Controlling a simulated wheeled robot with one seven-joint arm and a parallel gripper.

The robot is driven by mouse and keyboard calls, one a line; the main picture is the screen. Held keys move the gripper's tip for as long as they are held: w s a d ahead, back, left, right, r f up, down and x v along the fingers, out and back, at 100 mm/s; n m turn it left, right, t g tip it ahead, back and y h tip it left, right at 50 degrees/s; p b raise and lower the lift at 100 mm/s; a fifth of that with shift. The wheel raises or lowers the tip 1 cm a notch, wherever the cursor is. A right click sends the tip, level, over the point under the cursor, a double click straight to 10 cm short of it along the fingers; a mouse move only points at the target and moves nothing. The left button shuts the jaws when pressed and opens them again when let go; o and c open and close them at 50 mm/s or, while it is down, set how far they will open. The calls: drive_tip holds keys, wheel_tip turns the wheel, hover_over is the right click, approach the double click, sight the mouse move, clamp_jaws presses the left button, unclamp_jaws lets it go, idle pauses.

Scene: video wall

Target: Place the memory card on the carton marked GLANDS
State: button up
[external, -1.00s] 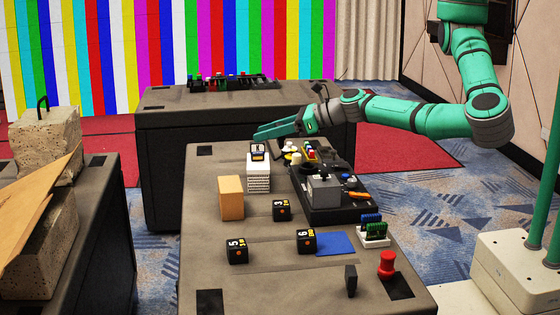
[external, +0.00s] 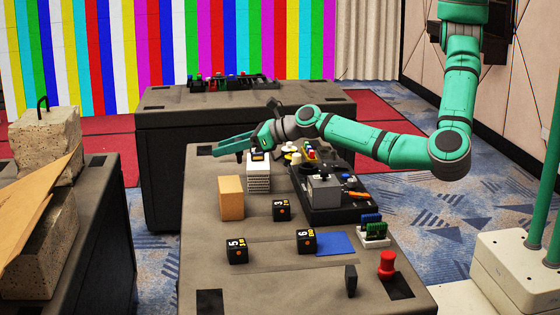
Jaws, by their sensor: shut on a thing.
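My gripper (external: 216,146) is over the far left part of the near dark table, fingers pointing left. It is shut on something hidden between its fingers. I cannot make out the memory card for certain. A white box (external: 259,178) with dark print stands below and right of the fingertips. A small dark piece with an orange and white patch (external: 258,155) shows at its top, partly covered by my gripper. A plain tan carton (external: 231,198) stands nearer. No GLANDS marking is readable on either box.
Black numbered cubes (external: 237,250) and a blue mat (external: 335,243) lie nearer. A black tray with a grey block (external: 323,189) is at right, near a red knob-shaped piece (external: 387,265). The table's left side is mostly clear. Another dark table (external: 160,105) stands behind.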

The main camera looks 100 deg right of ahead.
sight(243, 161)
drive_tip(key=w+f, duration=0.2)
drive_tip(key=f, duration=0.1)
drive_tip(key=shift+w, duration=0.3)
drive_tip(key=shift+w+f, duration=0.15)
drive_tip(key=shift+f, duration=1.55)
drive_tip(key=shift+f, duration=0.1)
drive_tip(key=o, duration=1)
drive_tip(key=shift+s+r, duration=0.2)
drive_tip(key=v, duration=1.1)
drive_tip(key=shift+s+a+r, duration=0.1)
drive_tip(key=shift+s, duration=0.15)
